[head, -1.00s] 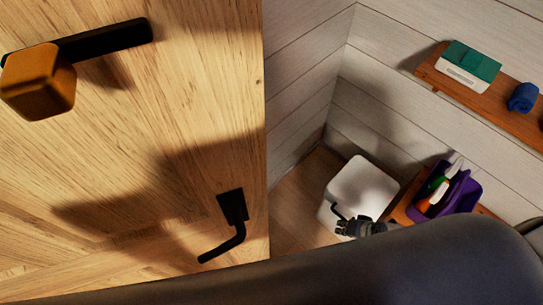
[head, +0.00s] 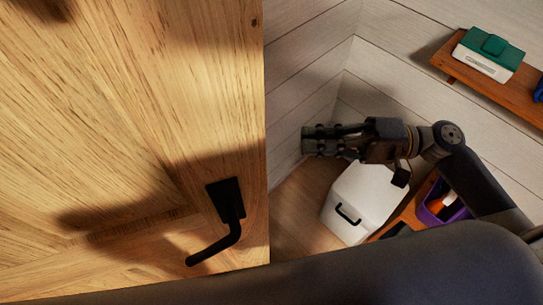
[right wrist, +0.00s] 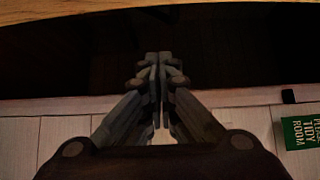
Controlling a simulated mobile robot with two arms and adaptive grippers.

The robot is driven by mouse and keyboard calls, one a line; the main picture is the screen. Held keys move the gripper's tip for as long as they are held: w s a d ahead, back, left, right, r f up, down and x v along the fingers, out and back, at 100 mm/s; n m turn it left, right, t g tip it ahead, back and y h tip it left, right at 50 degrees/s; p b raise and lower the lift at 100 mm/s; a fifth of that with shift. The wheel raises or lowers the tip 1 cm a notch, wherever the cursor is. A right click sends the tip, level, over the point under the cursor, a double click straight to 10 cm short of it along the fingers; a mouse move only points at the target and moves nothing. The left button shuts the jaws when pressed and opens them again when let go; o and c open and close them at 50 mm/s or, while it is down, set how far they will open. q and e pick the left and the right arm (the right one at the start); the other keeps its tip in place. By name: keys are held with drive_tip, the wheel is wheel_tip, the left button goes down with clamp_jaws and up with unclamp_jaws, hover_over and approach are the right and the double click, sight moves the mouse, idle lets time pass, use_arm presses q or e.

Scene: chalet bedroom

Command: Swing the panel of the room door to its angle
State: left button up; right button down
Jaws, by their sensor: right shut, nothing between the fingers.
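The wooden door panel (head: 130,130) fills the left of the head view, its free edge running nearly upright near the middle. A black lever handle (head: 226,205) sits low on it near that edge. My right gripper (head: 306,140) is in the air just right of the panel's edge, pointing left. It is shut and empty, with a visible gap between it and the edge. In the right wrist view its fingers (right wrist: 158,62) meet in front of a dark band. My left gripper is not in view.
A white lidded bin (head: 355,205) stands on the floor in the corner below my right gripper. Beside it is a purple container (head: 432,212). A wooden wall shelf (head: 455,68) bears a green-and-white box (head: 488,55). A green sign (right wrist: 300,132) shows in the right wrist view.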

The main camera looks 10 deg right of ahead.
drive_tip(key=s+a+p, duration=0.2)
drive_tip(key=a+p, duration=0.3)
drive_tip(key=a, duration=0.4)
drive_tip(key=shift+a, duration=0.15)
drive_tip(key=shift+s, duration=0.1)
idle(0.4)
